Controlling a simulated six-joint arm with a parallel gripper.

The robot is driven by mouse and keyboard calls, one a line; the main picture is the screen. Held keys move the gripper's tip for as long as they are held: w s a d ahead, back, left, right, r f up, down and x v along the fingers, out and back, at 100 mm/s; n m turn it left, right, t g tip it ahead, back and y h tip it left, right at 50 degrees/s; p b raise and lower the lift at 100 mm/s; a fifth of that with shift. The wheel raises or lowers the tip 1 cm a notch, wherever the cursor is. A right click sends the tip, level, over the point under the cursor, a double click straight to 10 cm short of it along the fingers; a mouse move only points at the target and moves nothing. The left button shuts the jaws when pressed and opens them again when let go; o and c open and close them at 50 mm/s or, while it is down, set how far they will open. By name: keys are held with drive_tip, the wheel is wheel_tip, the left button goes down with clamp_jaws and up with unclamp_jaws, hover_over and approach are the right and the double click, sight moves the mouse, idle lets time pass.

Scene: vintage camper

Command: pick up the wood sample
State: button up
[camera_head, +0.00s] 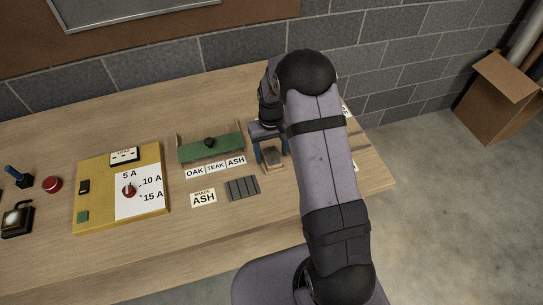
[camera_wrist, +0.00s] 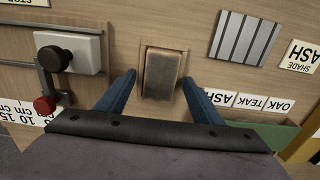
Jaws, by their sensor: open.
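The wood sample (camera_head: 271,157) is a small brown block with a paler edge, lying on the wooden bench right of the word labels. In the wrist view my gripper (camera_wrist: 159,79) has one fingertip on each side of the block, with a visible gap on both sides. My arm hides part of the bench to the right in the head view.
A green tray (camera_head: 211,150) with a dark knob stands behind the OAK, TEAK, ASH labels (camera_head: 216,167). A grey striped panel (camera_head: 242,188) and a SHADE ASH card (camera_head: 203,198) lie nearby. A white box with knobs (camera_wrist: 75,50) sits close on the block's other side.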

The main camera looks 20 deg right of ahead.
drive_tip(key=c, duration=1.2)
drive_tip(key=shift+o, duration=0.2)
drive_tip(key=shift+r, duration=0.1)
